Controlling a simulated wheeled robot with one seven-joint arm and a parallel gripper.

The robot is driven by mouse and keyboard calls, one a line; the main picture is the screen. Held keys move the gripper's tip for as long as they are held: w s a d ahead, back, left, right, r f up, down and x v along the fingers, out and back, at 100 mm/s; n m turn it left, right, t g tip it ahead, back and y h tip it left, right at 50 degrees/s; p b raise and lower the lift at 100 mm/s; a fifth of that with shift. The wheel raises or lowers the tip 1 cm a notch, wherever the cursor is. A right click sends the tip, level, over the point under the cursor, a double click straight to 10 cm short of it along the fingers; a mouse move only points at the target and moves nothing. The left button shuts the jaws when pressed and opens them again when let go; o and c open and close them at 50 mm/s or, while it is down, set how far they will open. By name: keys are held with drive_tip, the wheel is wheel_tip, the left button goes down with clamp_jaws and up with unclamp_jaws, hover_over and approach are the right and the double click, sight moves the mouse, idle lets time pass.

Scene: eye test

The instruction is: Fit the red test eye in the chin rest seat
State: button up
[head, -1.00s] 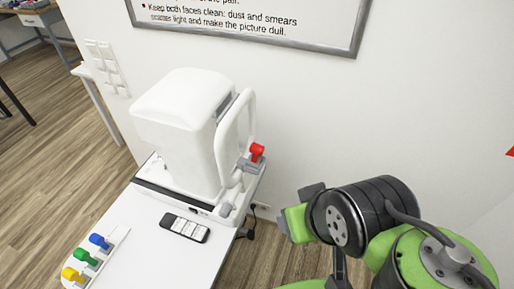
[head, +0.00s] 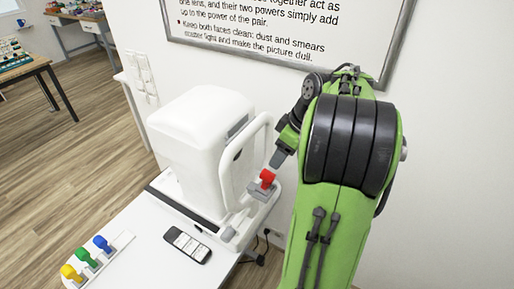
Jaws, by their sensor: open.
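The red test eye (head: 267,177) stands at the grey chin rest seat (head: 260,192) on the right side of the white eye-test machine (head: 205,150). I cannot tell how deep it sits in the seat. My gripper (head: 277,158) is just above and right of the red test eye, its dark finger pointing down toward it. A small gap seems to show between them. The gripper is open, and its far finger is hidden.
A rack (head: 112,258) on the white table (head: 150,265) holds blue (head: 102,243), green (head: 88,258) and yellow (head: 72,273) test eyes. A dark remote-like device (head: 187,245) lies before the machine. The white wall with a framed sign (head: 280,35) is close behind.

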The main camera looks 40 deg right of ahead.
sight(270, 173)
drive_tip(key=b+x, duration=0.8)
drive_tip(key=x, duration=0.2)
drive_tip(key=shift+f, duration=0.1)
drive_tip(key=c, duration=0.8)
drive_tip(key=shift+c, duration=0.2)
wheel_tip(270, 173, up, 4)
drive_tip(key=p, duration=0.4)
